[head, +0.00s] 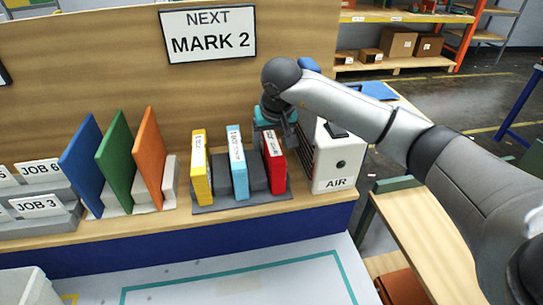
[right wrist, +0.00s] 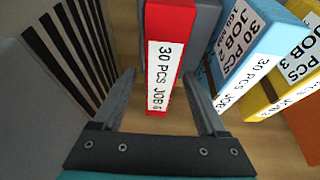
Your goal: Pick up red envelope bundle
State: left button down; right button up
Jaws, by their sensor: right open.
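The red envelope bundle (head: 273,158) stands upright in the grey rack on the shelf, at the right end of a row with the light blue and yellow bundles. In the right wrist view the red bundle (right wrist: 163,60) bears a white label reading "30 PCS JOB 6". My right gripper (head: 281,125) is above and behind the red bundle. In the right wrist view my right gripper (right wrist: 165,90) is open, with one finger on each side of the red bundle's near end. I cannot tell whether the fingers touch it. My left gripper is not in view.
The light blue bundle (head: 238,160) and yellow bundle (head: 201,170) stand left of the red one. The white AIR box (head: 338,160) stands close on its right. Blue, green and orange boards (head: 148,155) lean farther left. The white surface (head: 230,285) in front is mostly clear.

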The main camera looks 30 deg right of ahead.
jog(key=shift+f, duration=0.2)
dwell(0.4)
grip_shut()
dwell(0.4)
